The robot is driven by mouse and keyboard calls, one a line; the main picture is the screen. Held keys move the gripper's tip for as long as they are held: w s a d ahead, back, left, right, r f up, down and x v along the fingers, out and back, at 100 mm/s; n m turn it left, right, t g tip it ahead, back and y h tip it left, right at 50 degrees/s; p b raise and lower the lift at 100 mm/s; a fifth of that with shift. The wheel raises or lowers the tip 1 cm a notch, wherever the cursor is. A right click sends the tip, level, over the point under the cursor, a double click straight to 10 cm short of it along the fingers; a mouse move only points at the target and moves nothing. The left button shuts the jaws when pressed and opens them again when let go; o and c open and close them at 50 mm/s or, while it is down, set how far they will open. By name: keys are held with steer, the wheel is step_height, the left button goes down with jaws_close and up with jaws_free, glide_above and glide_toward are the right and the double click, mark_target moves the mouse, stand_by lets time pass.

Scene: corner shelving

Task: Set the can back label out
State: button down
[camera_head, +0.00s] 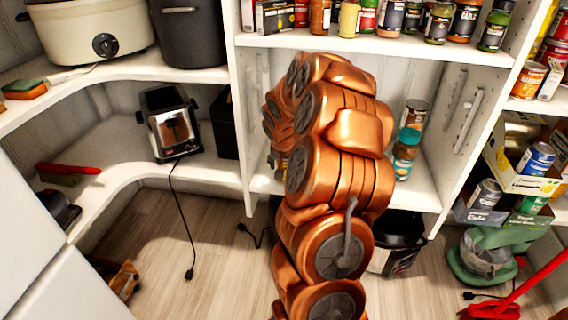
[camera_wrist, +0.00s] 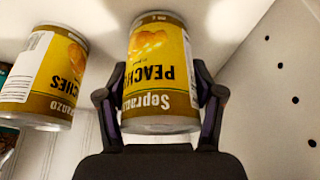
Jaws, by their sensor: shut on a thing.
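In the wrist view my gripper (camera_wrist: 160,105) has its two dark fingers on either side of a yellow and brown peach can (camera_wrist: 158,60). The can's printed front, with fruit picture and brand name, faces the camera, and its lettering appears upside down. Its far end in the picture meets a white surface; I cannot tell whether it touches. A second, matching peach can (camera_wrist: 45,75) stands to the left, its white text panel partly showing beside the front print.
Jars and cans line the shelf above (camera_head: 380,43). A white side panel (camera_wrist: 285,90) with holes bounds the right in the wrist view.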

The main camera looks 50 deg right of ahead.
steer(key=shift+f, duration=0.25)
steer(key=shift+c, duration=0.4)
jaws_free()
steer(key=shift+r, duration=0.1)
steer(key=v, duration=1.2)
